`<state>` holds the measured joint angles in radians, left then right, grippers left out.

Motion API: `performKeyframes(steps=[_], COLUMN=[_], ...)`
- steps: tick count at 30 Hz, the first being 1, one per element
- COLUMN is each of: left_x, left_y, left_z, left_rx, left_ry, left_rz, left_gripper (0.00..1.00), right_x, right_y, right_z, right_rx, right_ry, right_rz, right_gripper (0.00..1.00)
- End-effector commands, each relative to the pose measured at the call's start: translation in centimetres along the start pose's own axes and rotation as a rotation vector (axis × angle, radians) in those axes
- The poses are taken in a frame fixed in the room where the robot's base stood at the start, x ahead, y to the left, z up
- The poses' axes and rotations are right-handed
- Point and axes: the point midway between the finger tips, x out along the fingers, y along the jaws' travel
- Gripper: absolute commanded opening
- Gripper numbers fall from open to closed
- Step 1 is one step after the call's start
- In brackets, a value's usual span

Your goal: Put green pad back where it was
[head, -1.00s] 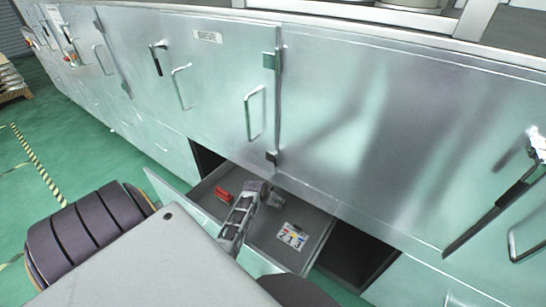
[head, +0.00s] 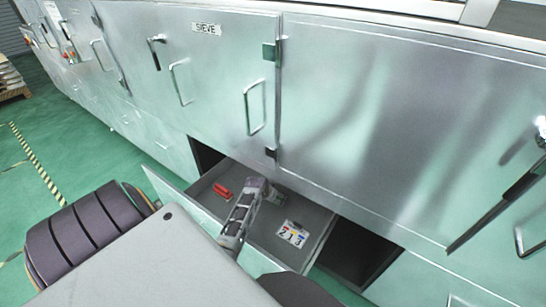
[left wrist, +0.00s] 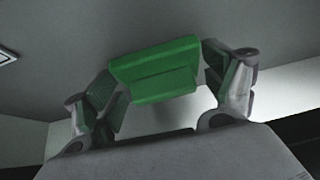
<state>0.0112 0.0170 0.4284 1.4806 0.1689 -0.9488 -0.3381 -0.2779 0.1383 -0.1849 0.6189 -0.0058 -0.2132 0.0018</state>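My left gripper (head: 277,198) is low inside the open drawer (head: 322,228), towards its back wall. In the left wrist view, the green pad (left wrist: 155,70) lies between the two fingers of my left gripper (left wrist: 158,78), with a finger against each end. The pad is a bright green block with a step along its near side. A grey surface is behind it; I cannot tell whether the pad touches it. The pad does not show in the head view, where the gripper and arm hide that spot. My right gripper is not in view.
In the drawer, a red object (head: 222,191) lies at the left and a card with coloured numbers (head: 292,234) at the right. Dark openings flank the drawer. The steel cabinet doors (head: 235,75) above are shut. The drawer floor between the gripper and card is clear.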

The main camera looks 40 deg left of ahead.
Motion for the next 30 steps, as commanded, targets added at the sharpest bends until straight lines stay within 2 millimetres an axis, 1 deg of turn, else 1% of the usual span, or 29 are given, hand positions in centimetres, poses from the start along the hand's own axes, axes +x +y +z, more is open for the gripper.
performKeyframes(steps=[1, 2, 3, 18, 23, 30], left_x=[0.0, 0.0, 0.0, -0.3, -1.0, -3.1], left_y=[0.0, 0.0, 0.0, 0.0, 0.0, 0.0], left_z=[0.0, 0.0, 0.0, -0.1, 0.0, 0.0], left_rx=[0.0, 0.0, 0.0, 0.0, 0.0, 0.001], left_ry=[0.0, 0.0, 0.0, 0.0, 0.0, 0.0], left_rz=[0.0, 0.0, 0.0, -0.001, -0.001, 0.0], left_gripper=[0.95, 0.99, 1.0, 1.0, 1.0, 1.0], right_x=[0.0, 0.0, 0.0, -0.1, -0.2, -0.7], right_y=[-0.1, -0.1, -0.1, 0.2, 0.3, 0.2], right_z=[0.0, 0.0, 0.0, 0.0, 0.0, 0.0], right_rx=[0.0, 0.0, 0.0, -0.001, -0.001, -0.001], right_ry=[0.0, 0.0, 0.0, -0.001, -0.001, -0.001], right_rz=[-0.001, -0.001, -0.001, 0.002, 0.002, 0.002], right_gripper=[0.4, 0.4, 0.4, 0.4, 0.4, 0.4])
